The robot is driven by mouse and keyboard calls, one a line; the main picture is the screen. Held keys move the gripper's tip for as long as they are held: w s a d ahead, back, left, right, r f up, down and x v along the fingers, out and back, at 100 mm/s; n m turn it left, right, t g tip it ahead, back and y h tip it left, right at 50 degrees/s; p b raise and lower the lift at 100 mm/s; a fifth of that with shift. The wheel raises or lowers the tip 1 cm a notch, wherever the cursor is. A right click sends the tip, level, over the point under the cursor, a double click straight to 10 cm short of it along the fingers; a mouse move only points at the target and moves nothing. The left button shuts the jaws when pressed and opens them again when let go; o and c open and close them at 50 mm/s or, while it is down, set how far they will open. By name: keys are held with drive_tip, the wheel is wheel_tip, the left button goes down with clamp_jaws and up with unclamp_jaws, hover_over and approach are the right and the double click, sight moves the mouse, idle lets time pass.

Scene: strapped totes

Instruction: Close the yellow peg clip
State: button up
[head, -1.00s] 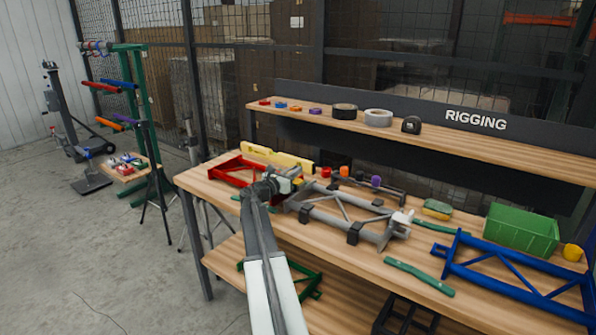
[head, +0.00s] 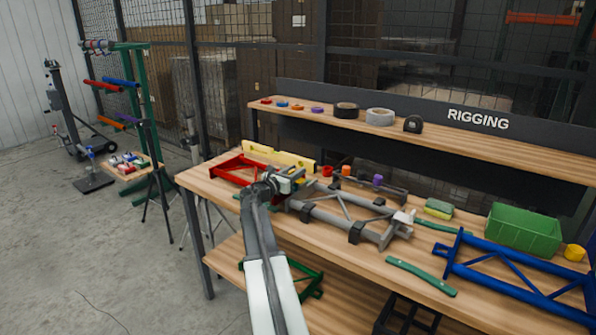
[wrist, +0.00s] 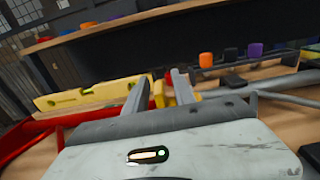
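My gripper (head: 298,180) is low over the left end of the grey truss frame (head: 340,222) on the bench. In the wrist view its two fingers (wrist: 160,84) stand apart with a gap between them. A small yellow piece, which looks like the yellow peg clip (wrist: 158,95), shows in and beside that gap, just beyond the fingers. The fingers and the gripper body hide most of it, so I cannot tell its jaw state or whether a finger touches it. In the head view the clip is too small and covered to make out.
A yellow level (head: 270,154) and a red frame (head: 232,168) lie just behind and left of my gripper. Red, orange and purple pieces sit behind the grey frame. A green bin (head: 522,230) and a blue frame (head: 510,275) are at the right.

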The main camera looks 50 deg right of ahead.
drive_tip(key=a, duration=0.7)
